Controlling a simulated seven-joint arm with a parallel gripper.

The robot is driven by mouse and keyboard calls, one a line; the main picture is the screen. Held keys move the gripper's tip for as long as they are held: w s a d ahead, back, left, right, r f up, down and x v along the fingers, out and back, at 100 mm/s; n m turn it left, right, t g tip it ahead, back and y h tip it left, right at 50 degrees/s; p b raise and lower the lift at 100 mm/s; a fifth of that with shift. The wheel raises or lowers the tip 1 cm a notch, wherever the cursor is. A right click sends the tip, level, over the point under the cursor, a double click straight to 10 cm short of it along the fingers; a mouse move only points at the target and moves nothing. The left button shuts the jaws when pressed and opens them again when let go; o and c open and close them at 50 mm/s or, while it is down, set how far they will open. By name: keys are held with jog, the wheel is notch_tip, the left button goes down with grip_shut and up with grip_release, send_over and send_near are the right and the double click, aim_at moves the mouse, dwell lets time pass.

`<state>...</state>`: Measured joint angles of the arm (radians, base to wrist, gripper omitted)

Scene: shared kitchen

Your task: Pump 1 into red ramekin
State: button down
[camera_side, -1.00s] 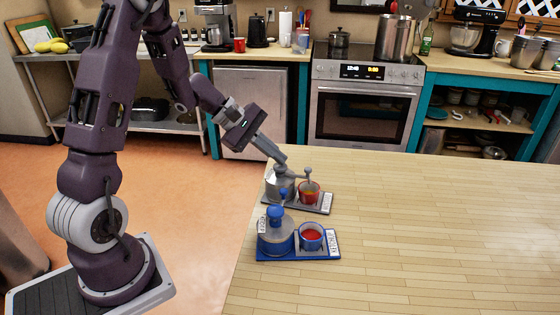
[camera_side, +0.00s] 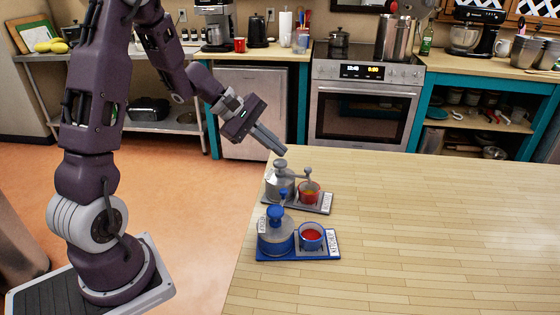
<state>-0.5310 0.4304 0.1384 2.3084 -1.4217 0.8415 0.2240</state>
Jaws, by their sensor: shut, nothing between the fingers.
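A grey metal pump jar (camera_side: 280,186) stands on a grey tray (camera_side: 322,209) near the left edge of the wooden table. Its spout reaches right, over the red ramekin (camera_side: 309,197), which holds something yellow-orange. In front, a blue-topped pump jar (camera_side: 275,238) stands on a blue tray (camera_side: 320,256) beside a blue ramekin (camera_side: 312,245) with red sauce. The label on the blue tray seems to read KETCHUP. My gripper (camera_side: 283,151) is shut and empty, a little above the grey pump's head (camera_side: 280,164) and apart from it.
The wooden table (camera_side: 430,240) is clear to the right of both trays. A stove (camera_side: 366,105) and counters with cookware stand at the back, well beyond the table.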

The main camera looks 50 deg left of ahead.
aim_at(276, 161)
jog(key=shift+r, duration=0.2)
notch_tip(276, 161, up, 6)
dwell(0.5)
dwell(0.4)
jog(key=s+d+r+m+g, duration=0.2)
jog(key=s+d+r+m, duration=0.2)
jog(key=s+d+m, duration=0.5)
jog(key=s+d+m+y, duration=0.2)
jog(key=s+m, duration=0.3)
jog(key=s, duration=0.3)
jog(key=s+d+m+y, duration=0.1)
jog(key=s+m+y, duration=0.2)
jog(key=s+m, duration=0.2)
jog(key=s, duration=0.3)
jog(key=shift+d+y, duration=0.4)
